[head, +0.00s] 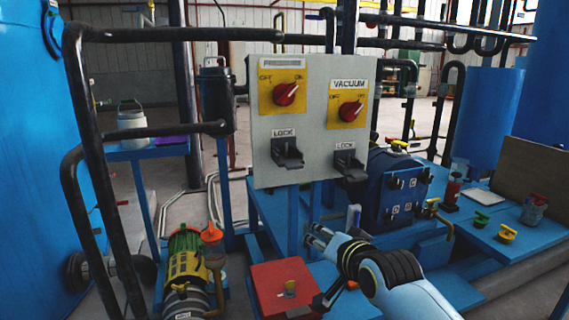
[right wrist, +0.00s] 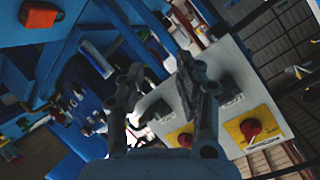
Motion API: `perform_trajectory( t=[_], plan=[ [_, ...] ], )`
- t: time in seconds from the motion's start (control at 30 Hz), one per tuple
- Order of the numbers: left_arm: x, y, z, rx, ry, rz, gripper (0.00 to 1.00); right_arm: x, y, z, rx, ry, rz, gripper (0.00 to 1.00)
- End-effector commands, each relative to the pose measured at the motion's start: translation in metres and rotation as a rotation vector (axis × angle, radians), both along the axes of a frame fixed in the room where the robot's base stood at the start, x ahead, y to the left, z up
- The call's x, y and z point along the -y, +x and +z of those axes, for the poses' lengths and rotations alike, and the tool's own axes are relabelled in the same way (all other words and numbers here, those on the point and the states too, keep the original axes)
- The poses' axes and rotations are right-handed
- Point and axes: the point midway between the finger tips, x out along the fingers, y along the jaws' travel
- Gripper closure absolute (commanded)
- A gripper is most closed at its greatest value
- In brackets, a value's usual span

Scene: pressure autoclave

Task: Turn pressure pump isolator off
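The pressure isolator's red knob (head: 286,94) sits on a yellow plate at the left of a grey panel (head: 262,150). Its pointer appears turned toward the ON mark at upper right. The vacuum isolator's red knob (head: 350,111) is to its right. Both have a black lock bracket below. My right gripper (head: 318,238) is below the panel, apart from both knobs. In the right wrist view its fingers (right wrist: 158,88) are apart with nothing between them. Two red knobs show beyond them there, one at right (right wrist: 250,130). My left gripper is out of view.
Black pipes (head: 200,131) run at the left of the panel. A green and yellow pump (head: 186,260) stands at lower left. A red box (head: 278,292) is below the panel. A blue bench (head: 485,225) with small valves is at right. The space before the panel looks clear.

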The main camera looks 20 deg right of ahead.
Motion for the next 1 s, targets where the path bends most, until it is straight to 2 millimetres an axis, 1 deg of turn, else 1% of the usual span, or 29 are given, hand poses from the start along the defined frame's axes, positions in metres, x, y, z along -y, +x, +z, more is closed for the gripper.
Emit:
perform_trajectory(
  t=[0.03, 0.07, 0.1, 0.2, 0.3, 0.37, 0.43, 0.57, 0.8, 0.9, 1.0],
  plan=[
    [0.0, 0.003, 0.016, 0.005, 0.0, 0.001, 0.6, -0.004, 0.018, 0.067, 0.089, 0.021, -0.004, 0.65],
    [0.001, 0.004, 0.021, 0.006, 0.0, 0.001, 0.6, -0.005, 0.026, 0.097, 0.134, 0.034, -0.006, 0.65],
    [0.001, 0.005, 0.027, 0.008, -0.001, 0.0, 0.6, -0.007, 0.034, 0.135, 0.19, 0.044, -0.006, 0.65],
    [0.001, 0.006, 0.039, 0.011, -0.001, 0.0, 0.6, -0.01, 0.046, 0.21, 0.301, 0.055, -0.004, 0.65],
    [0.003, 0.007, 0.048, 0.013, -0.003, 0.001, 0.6, -0.012, 0.054, 0.255, 0.363, 0.061, -0.003, 0.65],
    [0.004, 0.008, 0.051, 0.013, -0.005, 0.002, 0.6, -0.013, 0.059, 0.268, 0.379, 0.063, -0.002, 0.65],
    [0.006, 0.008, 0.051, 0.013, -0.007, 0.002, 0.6, -0.013, 0.064, 0.273, 0.387, 0.063, -0.002, 0.65],
    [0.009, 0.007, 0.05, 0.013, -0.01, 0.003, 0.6, -0.013, 0.08, 0.272, 0.387, 0.062, -0.002, 0.65],
    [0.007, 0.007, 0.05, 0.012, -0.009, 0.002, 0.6, -0.015, 0.129, 0.271, 0.386, 0.061, -0.002, 0.65],
    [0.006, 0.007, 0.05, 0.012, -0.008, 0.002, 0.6, -0.015, 0.146, 0.271, 0.386, 0.06, -0.001, 0.65],
    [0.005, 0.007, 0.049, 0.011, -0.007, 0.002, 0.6, -0.016, 0.158, 0.27, 0.386, 0.06, -0.001, 0.65]
  ],
)
